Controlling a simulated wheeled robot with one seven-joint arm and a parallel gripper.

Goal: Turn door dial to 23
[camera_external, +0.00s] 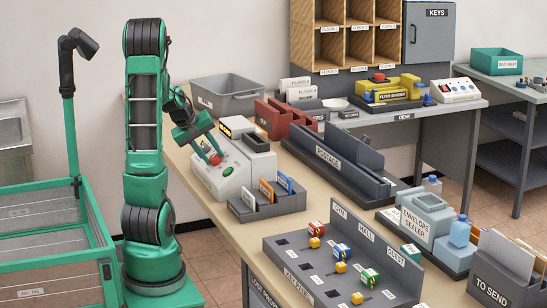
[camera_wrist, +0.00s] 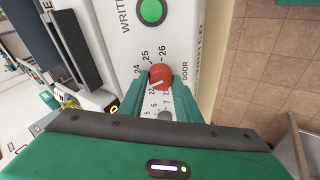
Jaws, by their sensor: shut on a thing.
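The door dial is a round red knob (camera_wrist: 160,75) on the white writer machine. In the wrist view the label DOOR is to its right, and 24, 25 and 26 run around its upper left side. A 22 shows partly below the dial; 23 is not readable near my left finger. The knob's white pointer line aims left and slightly down, below 24. My gripper (camera_wrist: 162,83) is shut on the dial, one finger on each side.
A green button (camera_wrist: 152,11) lies above the dial on the same panel. A grey holder with folders (camera_external: 268,203) stands right of the writer, with red racks (camera_external: 273,118) and a grey bin (camera_external: 226,96) behind. The table (camera_external: 222,222) is bare in front of the writer.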

